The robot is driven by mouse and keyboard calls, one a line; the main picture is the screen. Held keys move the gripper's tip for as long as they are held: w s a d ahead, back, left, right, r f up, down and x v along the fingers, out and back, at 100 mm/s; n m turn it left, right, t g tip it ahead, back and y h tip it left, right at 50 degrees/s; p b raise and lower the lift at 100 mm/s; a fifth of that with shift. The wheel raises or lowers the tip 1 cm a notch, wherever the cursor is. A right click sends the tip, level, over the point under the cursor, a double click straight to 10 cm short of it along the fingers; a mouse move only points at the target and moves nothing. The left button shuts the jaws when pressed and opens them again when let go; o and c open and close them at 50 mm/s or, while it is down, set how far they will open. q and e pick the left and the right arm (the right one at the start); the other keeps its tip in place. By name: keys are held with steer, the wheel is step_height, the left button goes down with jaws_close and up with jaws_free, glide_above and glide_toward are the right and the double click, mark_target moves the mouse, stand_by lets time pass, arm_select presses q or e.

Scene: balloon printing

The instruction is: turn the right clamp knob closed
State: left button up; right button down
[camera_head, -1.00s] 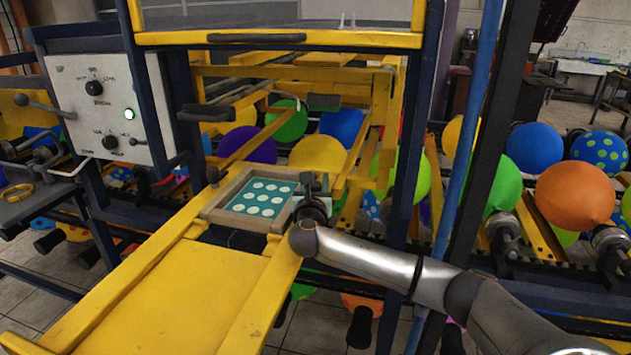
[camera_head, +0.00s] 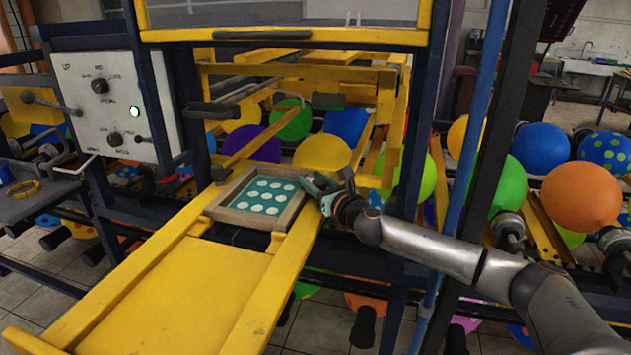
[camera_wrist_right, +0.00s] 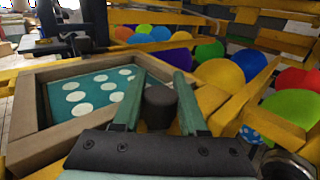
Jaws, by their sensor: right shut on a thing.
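The right clamp knob (camera_wrist_right: 159,108) is a dark, short cylinder beside the wooden screen frame (camera_wrist_right: 30,120). My right gripper (camera_wrist_right: 160,85) has its two green fingers on either side of the knob and is shut on it. In the head view, my right gripper (camera_head: 322,184) reaches in from the right to the frame's right corner, and its fingers largely hide the knob. The frame (camera_head: 228,188) holds a teal panel with white dots (camera_head: 266,195). My left gripper is not in view.
A yellow table (camera_head: 175,290) extends in front of the frame. Yellow bars and colourful balloons (camera_head: 322,152) lie behind it. A blue post (camera_head: 478,130) and a dark post stand near my right arm. A control box (camera_head: 110,110) with a lit green lamp is at the left.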

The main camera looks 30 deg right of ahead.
steer(key=shift+a+n+y, duration=0.2)
steer(key=shift+n+y, duration=0.2)
steer(key=shift+y, duration=0.25)
steer(key=shift+a+n+y, duration=0.15)
steer(key=shift+n+y, duration=0.25)
steer(key=shift+y, duration=0.25)
steer(key=shift+a, duration=0.1)
steer(key=shift+c, duration=2.2)
jaws_free()
steer(key=shift+w, duration=0.1)
steer(key=shift+b, duration=0.3)
steer(key=shift+s+f, duration=0.1)
steer(key=shift+s, duration=0.3)
steer(key=s+d+b, duration=0.1)
steer(key=s+b, duration=0.7)
steer(key=s, duration=0.3)
steer(key=shift+s+d, duration=0.35)
